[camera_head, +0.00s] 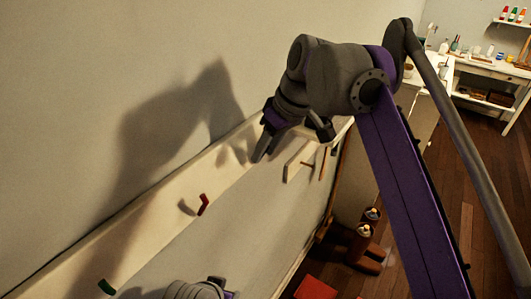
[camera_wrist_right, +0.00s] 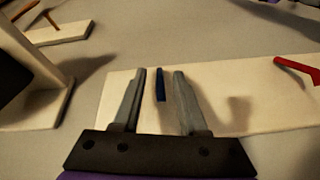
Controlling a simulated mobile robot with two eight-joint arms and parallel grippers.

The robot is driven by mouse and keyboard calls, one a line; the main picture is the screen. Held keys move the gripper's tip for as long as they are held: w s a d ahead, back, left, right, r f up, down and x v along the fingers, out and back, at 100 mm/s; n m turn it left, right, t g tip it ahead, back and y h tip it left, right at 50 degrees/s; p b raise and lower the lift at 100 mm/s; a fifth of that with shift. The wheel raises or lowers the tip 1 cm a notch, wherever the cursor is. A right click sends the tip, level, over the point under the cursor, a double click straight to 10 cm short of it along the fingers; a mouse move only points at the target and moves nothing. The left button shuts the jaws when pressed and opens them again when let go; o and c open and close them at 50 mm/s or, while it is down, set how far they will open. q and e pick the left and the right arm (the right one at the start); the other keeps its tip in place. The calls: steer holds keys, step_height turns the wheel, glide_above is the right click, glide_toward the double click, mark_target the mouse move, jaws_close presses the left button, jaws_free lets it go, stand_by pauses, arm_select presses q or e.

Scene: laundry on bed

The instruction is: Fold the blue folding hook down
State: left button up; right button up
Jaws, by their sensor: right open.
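The blue folding hook (camera_wrist_right: 160,86) shows in the wrist view as a short, narrow bar on a pale board (camera_wrist_right: 235,85). It lies between the two grey fingers of my right gripper (camera_wrist_right: 159,73), with a gap on each side. Those fingers are apart and hold nothing. In the head view my right gripper (camera_head: 262,150) is at the far part of the wall board (camera_head: 150,232), and the blue hook is hidden there. Only a grey and purple part of my left arm shows at the bottom edge; its fingers are out of the picture.
A red hook (camera_head: 203,204) and a green hook (camera_head: 106,286) stand on the same board, nearer to me. A separate pale piece with a brown peg (camera_head: 306,164) is beyond my right gripper. A white desk (camera_head: 485,68) stands far right.

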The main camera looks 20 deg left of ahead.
steer(key=shift+a+f, duration=0.1)
steer(key=shift+f, duration=0.1)
jaws_close()
stand_by(1.4)
